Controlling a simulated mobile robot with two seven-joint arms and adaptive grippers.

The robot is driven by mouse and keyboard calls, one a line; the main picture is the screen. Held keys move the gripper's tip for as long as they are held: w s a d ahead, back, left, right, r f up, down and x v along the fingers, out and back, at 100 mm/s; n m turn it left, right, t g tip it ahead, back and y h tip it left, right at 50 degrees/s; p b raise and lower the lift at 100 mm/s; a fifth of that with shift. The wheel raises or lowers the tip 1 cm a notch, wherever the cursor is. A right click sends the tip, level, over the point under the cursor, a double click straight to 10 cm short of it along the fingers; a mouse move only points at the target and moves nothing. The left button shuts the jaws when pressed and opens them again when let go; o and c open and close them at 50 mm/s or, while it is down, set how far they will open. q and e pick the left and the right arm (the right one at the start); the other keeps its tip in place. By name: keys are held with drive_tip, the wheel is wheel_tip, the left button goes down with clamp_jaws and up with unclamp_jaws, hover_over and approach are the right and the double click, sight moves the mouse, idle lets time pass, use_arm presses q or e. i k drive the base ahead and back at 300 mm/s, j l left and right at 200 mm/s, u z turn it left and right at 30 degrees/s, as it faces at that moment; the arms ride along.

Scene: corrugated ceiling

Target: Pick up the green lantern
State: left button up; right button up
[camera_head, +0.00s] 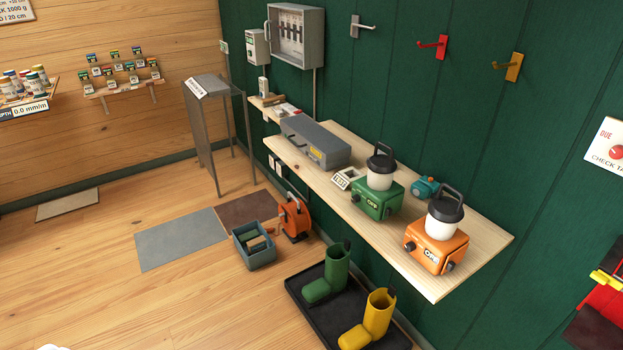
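The green lantern (377,199) stands upright on the wooden wall shelf (437,284), around the middle of its length. It has a green box base marked OFF, a white globe and a black top with a handle. An orange lantern (436,249) of the same shape stands to its right, nearer the shelf's right end. Neither of my grippers shows in the head view.
A grey case (316,142), a small TEST sign (347,179) and a teal object (425,187) share the shelf. A blue crate (255,246) and orange reel (294,218) sit on the floor. The left floor is mostly clear.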

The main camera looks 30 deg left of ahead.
sight(375, 189)
drive_tip(key=u, duration=0.45)
drive_tip(key=i+j, duration=0.15)
drive_tip(key=j, duration=0.15)
drive_tip(key=i+j, duration=0.2)
drive_tip(key=i+j+z, duration=0.1)
drive_tip(key=j+z, duration=0.4)
drive_tip(key=z, duration=0.25)
drive_tip(key=i+j+z, duration=0.1)
drive_tip(key=j+z, duration=0.25)
drive_tip(key=l, duration=0.05)
